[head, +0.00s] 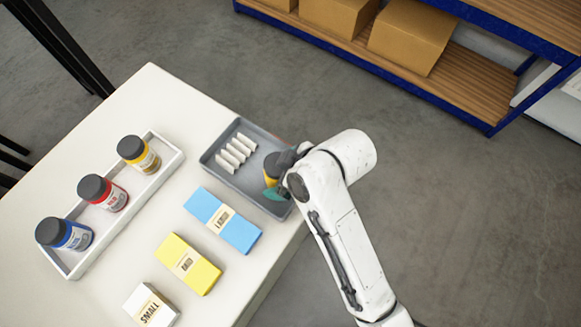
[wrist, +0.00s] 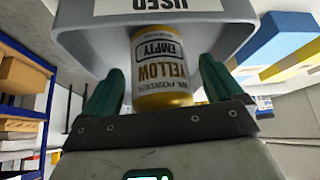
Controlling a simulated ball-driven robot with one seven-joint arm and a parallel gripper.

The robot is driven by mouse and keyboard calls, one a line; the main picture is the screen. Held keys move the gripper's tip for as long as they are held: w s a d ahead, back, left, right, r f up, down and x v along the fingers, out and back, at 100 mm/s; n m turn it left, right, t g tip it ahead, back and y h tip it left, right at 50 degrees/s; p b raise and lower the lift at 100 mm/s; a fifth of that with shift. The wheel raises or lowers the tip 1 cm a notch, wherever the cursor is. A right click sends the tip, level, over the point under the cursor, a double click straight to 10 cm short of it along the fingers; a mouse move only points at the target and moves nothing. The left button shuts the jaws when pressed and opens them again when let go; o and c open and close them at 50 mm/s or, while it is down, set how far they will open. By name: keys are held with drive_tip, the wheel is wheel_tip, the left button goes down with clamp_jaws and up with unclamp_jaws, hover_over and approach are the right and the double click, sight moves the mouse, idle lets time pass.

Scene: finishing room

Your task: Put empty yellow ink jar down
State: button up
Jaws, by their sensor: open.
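The empty yellow ink jar (head: 271,168) is at the right end of the grey tray (head: 212,163), partly hidden by my gripper. In the wrist view the jar (wrist: 160,88) shows its label reading "YELLOW" and "EMPTY". The tray in that view (wrist: 85,42) carries a "USED" label. My gripper (head: 279,183) is over the tray's right end. Its green fingers (wrist: 160,85) are open, one on each side of the jar. I cannot tell whether either finger touches it.
Several white pieces (head: 236,150) lie in the grey tray. A white holder (head: 150,190) has yellow (head: 147,160), red (head: 110,197) and blue (head: 72,236) jars. Blue (head: 214,216), yellow (head: 182,262) and white (head: 146,308) packs lie on the white table (head: 160,95). A shelf (head: 470,90) stands behind.

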drive_tip(key=v, duration=1.2)
drive_tip(key=s+d+f+m+g+h, duration=0.1)
drive_tip(key=s+d+f+m+h, duration=0.2)
drive_tip(key=s+d+f+m, duration=0.3)
drive_tip(key=s+d+f+m+g+h, duration=0.1)
drive_tip(key=s+d+f+m+h, duration=0.2)
drive_tip(key=s+d+f+m, duration=0.4)
drive_tip(key=s+d+f, duration=0.1)
drive_tip(key=s+d, duration=0.2)
drive_tip(key=d, duration=0.5)
drive_tip(key=shift+s+d+f, duration=0.15)
drive_tip(key=shift+s+d, duration=0.05)
drive_tip(key=shift+d, duration=0.15)
